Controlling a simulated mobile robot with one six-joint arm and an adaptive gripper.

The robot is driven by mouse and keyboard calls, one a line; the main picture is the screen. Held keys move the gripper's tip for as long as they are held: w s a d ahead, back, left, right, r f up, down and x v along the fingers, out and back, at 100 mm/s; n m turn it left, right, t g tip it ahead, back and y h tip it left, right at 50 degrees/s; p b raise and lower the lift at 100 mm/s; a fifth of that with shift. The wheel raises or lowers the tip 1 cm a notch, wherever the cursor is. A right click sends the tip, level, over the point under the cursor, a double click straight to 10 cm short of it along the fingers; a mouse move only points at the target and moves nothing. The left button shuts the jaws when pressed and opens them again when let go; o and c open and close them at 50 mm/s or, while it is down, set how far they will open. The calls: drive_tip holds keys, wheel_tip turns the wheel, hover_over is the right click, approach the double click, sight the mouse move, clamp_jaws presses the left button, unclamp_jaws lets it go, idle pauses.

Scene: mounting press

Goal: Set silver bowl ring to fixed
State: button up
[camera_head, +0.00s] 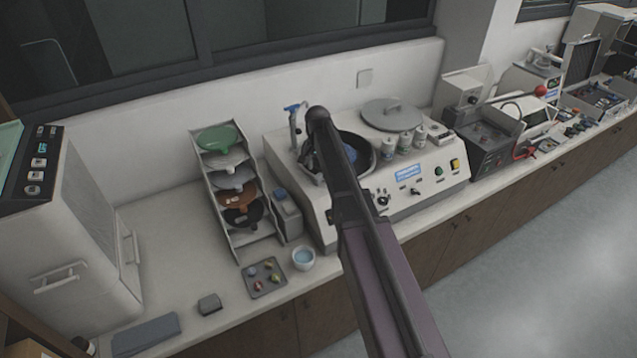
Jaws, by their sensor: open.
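A light grey polishing machine (430,183) stands on the counter near the middle of the view. On its left side is a round bowl with a dark inside, and the silver bowl ring (374,158) shows as a rim around it. My arm (345,185) crosses in front of the bowl and hides much of it and part of the ring. I cannot tell the ring's setting from here.
A round lid (390,114) covers the machine's right side, with small bottles (389,147) in front. A blue-topped tap (293,120) stands behind the bowl. A rack of coloured discs (236,233) stands to the left. A small bowl (303,258) and tray (265,290) lie in front.

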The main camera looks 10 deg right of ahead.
sight(318, 177)
drive_tip(key=shift+f+b, duration=2.15)
drive_tip(key=shift+f, duration=0.25)
clamp_jaws()
